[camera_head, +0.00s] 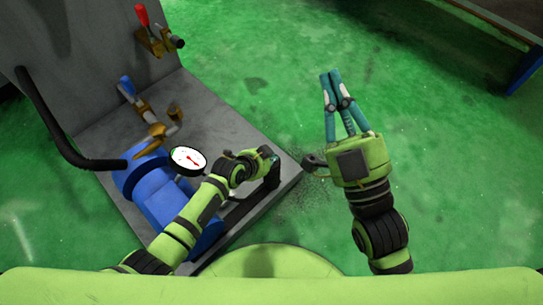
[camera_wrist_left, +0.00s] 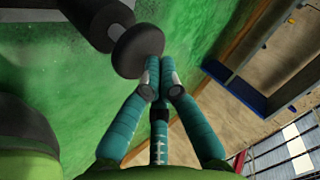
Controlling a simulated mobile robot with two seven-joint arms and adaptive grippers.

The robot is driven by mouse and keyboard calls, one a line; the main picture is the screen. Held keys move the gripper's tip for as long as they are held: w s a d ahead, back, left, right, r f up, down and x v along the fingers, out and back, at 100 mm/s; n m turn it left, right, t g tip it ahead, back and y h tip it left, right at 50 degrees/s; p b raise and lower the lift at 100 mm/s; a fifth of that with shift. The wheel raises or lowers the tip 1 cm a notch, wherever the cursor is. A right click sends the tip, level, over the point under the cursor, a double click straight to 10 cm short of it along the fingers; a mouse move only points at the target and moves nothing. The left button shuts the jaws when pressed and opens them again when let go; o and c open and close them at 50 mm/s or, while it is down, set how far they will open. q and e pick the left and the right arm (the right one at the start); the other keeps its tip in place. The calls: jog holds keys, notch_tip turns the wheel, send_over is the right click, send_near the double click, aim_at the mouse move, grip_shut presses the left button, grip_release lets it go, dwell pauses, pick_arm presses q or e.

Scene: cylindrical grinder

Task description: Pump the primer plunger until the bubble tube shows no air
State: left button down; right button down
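My left gripper (camera_head: 269,168) is at the right end of the blue machine, partly hidden by its own wrist in the head view. In the left wrist view its teal fingers (camera_wrist_left: 159,65) meet at the tips with nothing visible between them. A dark round disc on a thick stem (camera_wrist_left: 138,50), which looks like the plunger knob, is just left of the fingertips; I cannot tell whether they touch. My right gripper (camera_head: 330,77) is over the floor with its fingertips together, empty. I cannot make out a bubble tube.
A blue cylindrical body (camera_head: 158,198) and white dial gauge (camera_head: 188,160) are on the grey base (camera_head: 203,125). Red-handled (camera_head: 142,15) and blue-handled (camera_head: 126,87) brass valves stand behind. A black hose (camera_head: 62,143) runs at left. The green floor (camera_head: 440,150) at right is clear.

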pick_arm(q)
jog(key=shift+f, duration=0.35)
jog(key=shift+r, duration=0.1)
dwell(0.3)
jog(key=shift+r+p, duration=1.95)
notch_tip(320, 180, up, 5)
jog(key=p, duration=0.5)
